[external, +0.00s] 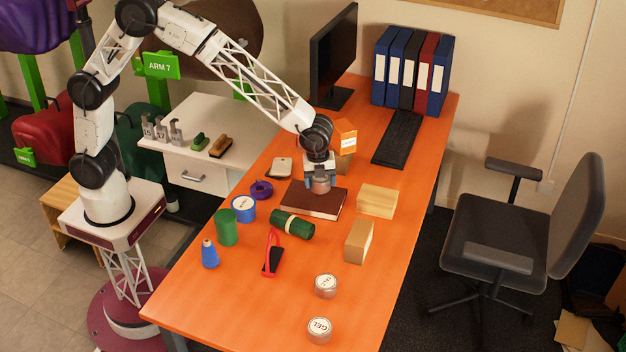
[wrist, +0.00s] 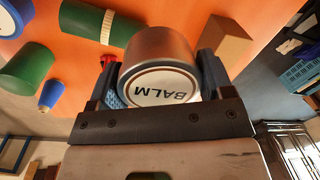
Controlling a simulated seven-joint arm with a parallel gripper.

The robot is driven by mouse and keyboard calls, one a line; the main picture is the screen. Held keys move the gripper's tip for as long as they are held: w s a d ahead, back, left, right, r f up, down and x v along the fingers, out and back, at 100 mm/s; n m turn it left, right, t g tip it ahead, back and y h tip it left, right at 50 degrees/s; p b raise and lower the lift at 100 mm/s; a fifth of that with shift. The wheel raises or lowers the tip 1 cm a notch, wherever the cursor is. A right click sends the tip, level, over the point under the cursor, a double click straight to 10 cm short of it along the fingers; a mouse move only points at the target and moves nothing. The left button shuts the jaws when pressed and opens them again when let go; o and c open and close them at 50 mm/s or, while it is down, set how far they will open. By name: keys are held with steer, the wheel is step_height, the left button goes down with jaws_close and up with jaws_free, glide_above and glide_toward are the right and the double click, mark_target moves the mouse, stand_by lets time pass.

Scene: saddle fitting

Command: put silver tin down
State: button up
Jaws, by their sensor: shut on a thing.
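The silver tin (external: 320,184) is between the fingers of my gripper (external: 320,178), above or on the brown book (external: 313,203); I cannot tell whether it touches the book. In the wrist view the silver tin (wrist: 160,72) shows its white lid reading "BALM", with a finger of my gripper (wrist: 160,85) on each side. My gripper is shut on it. Two other silver tins stand near the table's front: one tin (external: 326,285) and a tin marked "GEL" (external: 319,329).
Wooden blocks (external: 377,201) (external: 358,241) stand right of the book. A green roll (external: 292,224), red-handled item (external: 272,256), green cylinder (external: 226,227), blue-white tin (external: 243,208) and blue cone (external: 209,253) lie left and front. The orange table's front left (external: 240,300) is clear.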

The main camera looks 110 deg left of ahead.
steer(key=a, duration=1)
steer(key=shift+n, duration=0.3)
steer(key=f, duration=0.2)
steer(key=a+f, duration=0.1)
steer(key=f, duration=0.2)
steer(key=shift+w+f, duration=0.1)
steer(key=shift+w, duration=0.1)
steer(key=shift+w+a, duration=0.1)
steer(key=shift+w, duration=0.05)
glide_above(379, 194)
steer(key=shift+f, duration=0.7)
steer(key=shift+f, duration=0.1)
steer(key=shift+f, duration=1.7)
steer(key=shift+f, duration=0.1)
